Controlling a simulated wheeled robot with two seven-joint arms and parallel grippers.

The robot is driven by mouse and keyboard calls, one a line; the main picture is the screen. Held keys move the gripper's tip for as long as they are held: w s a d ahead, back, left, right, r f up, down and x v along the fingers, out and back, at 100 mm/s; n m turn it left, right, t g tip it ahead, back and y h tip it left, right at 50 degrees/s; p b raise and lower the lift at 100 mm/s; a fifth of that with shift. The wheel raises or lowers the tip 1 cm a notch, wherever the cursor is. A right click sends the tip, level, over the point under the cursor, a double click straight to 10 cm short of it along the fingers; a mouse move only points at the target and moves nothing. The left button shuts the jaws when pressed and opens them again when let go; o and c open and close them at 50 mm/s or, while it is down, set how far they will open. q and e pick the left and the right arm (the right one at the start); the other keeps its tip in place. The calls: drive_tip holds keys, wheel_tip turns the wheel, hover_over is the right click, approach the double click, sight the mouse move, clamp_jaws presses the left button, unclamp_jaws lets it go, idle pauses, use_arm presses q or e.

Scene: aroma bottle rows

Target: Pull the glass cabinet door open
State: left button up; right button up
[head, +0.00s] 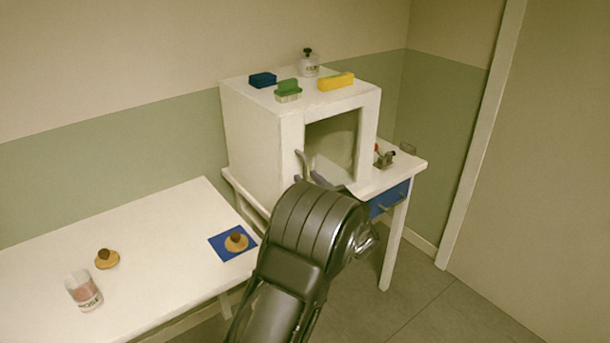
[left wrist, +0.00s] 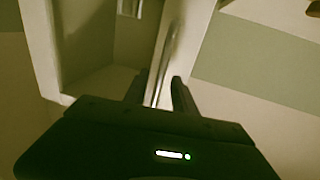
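The white cabinet (head: 262,140) stands on the far table, its front facing right. Its glass front (head: 333,140) sits in a white frame; I cannot tell whether the door is ajar. A curved grey handle (head: 300,160) shows at the frame's left side in the head view. My left gripper (head: 318,180) is at the handle's lower part, mostly hidden by my own wrist. In the left wrist view its fingers (left wrist: 160,88) stand on either side of the upright handle bar (left wrist: 170,45). I cannot tell whether they press on it. My right gripper is not in view.
A blue block (head: 262,80), green brush (head: 288,90), yellow block (head: 336,81) and jar (head: 309,64) stand on the cabinet. A blue drawer (head: 390,198) is below right. The near table (head: 170,225) holds a glass and two small round items. Floor at right is clear.

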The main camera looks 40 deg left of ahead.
use_arm(q)
drive_tip(key=shift+x, duration=1.1)
clamp_jaws()
idle(0.7)
